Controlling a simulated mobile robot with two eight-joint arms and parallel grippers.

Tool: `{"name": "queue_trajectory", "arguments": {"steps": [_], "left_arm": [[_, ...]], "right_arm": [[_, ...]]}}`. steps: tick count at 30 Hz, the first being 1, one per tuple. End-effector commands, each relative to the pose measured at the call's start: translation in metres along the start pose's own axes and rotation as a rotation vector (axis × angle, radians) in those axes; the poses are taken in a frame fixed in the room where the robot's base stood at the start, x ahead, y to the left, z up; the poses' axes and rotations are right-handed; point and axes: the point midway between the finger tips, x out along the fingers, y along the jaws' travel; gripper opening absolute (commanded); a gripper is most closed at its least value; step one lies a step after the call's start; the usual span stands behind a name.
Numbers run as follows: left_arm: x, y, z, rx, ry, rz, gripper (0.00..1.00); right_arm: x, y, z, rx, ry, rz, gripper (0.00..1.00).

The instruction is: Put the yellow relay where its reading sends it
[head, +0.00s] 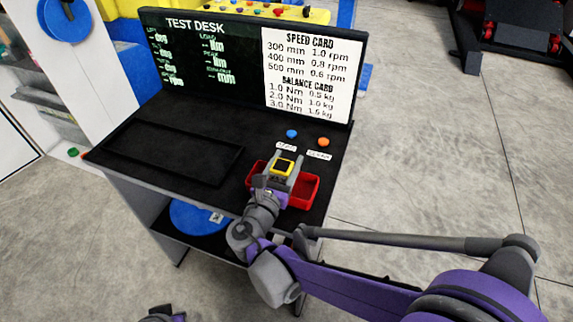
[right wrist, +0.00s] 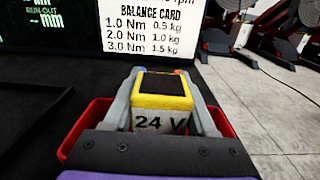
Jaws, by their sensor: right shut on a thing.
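The yellow relay (head: 283,166) has a dark top and sits between the fingers of my right gripper (head: 284,167), which is shut on it. In the right wrist view the relay (right wrist: 161,95) shows a white front marked "24 V". The gripper (right wrist: 163,100) holds it above or in front of a red bin (head: 302,190) at the desk's front right; I cannot tell its exact height. The red bin (right wrist: 85,130) shows on both sides of the gripper. The test desk screen (head: 205,50) shows dashes for its readings. My left gripper is not clearly in view.
A blue button (head: 292,133) and an orange button (head: 323,142) with small labels stand behind the bin. A recessed dark tray area (head: 172,150) lies empty at the desk's left. A white speed and balance card (head: 308,72) is on the back panel. A blue disc (head: 195,217) lies on the lower shelf.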

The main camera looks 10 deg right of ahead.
Motion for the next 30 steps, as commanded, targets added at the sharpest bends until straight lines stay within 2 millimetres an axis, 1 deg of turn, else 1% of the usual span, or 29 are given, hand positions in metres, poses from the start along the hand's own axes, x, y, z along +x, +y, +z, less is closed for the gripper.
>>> {"name": "queue_trajectory", "arguments": {"steps": [1,8,12,13,17,18,25,28,30], "left_arm": [[0.0024,0.0,0.0011,0.0,-0.001,0.0,0.0],[0.0015,0.0,0.0007,0.0,-0.001,0.0,0.0],[0.0048,0.0,0.0021,0.0,-0.002,0.0,0.0],[0.004,0.0,0.0018,0.0,-0.001,0.0,0.0],[0.0036,0.0,0.0016,0.0,-0.001,0.0,0.0],[0.0036,0.0,0.0016,0.0,-0.001,0.0,0.0],[0.0034,0.0,0.0015,0.0,-0.001,0.0,0.0],[-0.0001,0.0,0.0,0.0,0.0,0.0,0.0],[0.0007,0.0,0.0003,0.0,0.0,0.0,0.0]], "right_arm": [[0.0001,0.0,-0.0058,0.0,0.0,0.0,0.0],[0.0,-0.0003,-0.0053,0.0,-0.001,0.0,0.0],[0.0,-0.0003,-0.0097,0.0,0.0,0.0,0.0],[0.0,-0.0003,-0.0089,0.0,0.0,0.0,0.62],[0.0,-0.0003,-0.0083,0.0,0.0,0.0,0.86],[0.0,-0.0003,-0.0083,0.0,0.0,0.0,0.87],[0.0,-0.0003,-0.008,0.0,0.0,0.0,0.87],[0.0,-0.0003,-0.0031,0.0,-0.001,0.0,0.87],[-0.0083,0.0003,-0.0046,0.001,0.0,0.001,0.87]]}}
